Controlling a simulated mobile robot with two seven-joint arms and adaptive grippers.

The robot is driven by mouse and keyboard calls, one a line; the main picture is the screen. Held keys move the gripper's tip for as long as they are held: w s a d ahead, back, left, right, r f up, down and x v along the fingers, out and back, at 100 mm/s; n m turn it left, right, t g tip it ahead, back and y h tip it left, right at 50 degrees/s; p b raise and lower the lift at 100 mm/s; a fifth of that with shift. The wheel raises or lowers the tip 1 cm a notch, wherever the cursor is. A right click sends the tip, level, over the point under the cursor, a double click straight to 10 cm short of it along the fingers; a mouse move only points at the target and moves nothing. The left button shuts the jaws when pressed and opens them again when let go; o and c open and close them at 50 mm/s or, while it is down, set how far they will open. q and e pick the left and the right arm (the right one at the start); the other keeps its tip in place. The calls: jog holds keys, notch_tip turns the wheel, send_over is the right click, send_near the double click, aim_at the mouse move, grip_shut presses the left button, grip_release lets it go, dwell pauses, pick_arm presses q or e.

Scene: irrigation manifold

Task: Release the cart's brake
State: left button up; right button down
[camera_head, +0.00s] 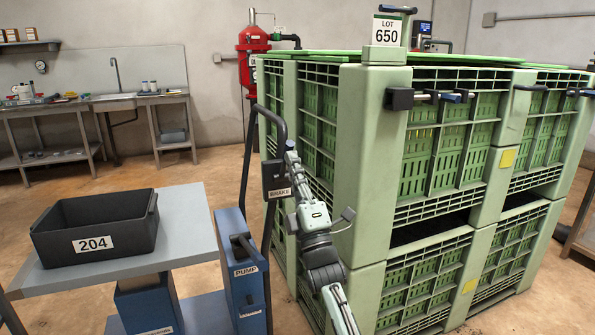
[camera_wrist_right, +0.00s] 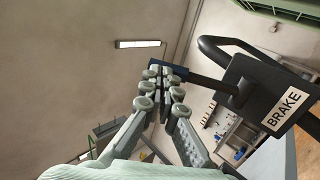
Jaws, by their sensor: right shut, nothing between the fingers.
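The cart (camera_head: 190,215) has a grey top, blue base parts and a dark bent handle (camera_head: 247,150). A black box labelled BRAKE (camera_head: 277,178) is fixed to the handle; it shows large at the right of the right wrist view (camera_wrist_right: 265,90). A dark lever (camera_wrist_right: 212,83) with a blue end runs left from this box. My right gripper (camera_head: 290,148) is beside the brake box in the head view. Its fingers (camera_wrist_right: 165,75) are shut and empty, with their tips at the lever's blue end; I cannot tell whether they touch. My left gripper is out of view.
A black bin labelled 204 (camera_head: 95,232) sits on the cart. A blue PUMP unit (camera_head: 240,270) stands below the handle. Stacked green crates (camera_head: 360,170) stand close to the right of my right arm. A workbench (camera_head: 90,105) lines the back wall.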

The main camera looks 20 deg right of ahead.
aim_at(288, 146)
jog(key=x, duration=0.2)
jog(key=shift+w+r+b, duration=0.15)
jog(key=shift+w+b, duration=0.15)
jog(key=shift+b, duration=0.05)
jog(key=shift+b+x, duration=0.4)
jog(key=shift+x, duration=0.55)
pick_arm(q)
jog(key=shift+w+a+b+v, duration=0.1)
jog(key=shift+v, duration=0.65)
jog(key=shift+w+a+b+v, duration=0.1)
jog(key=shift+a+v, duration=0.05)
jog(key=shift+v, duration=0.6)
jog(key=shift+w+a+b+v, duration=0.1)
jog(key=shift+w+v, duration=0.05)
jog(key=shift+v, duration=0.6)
pick_arm(e)
jog(key=shift+w+r, duration=0.25)
jog(key=shift+w, duration=0.55)
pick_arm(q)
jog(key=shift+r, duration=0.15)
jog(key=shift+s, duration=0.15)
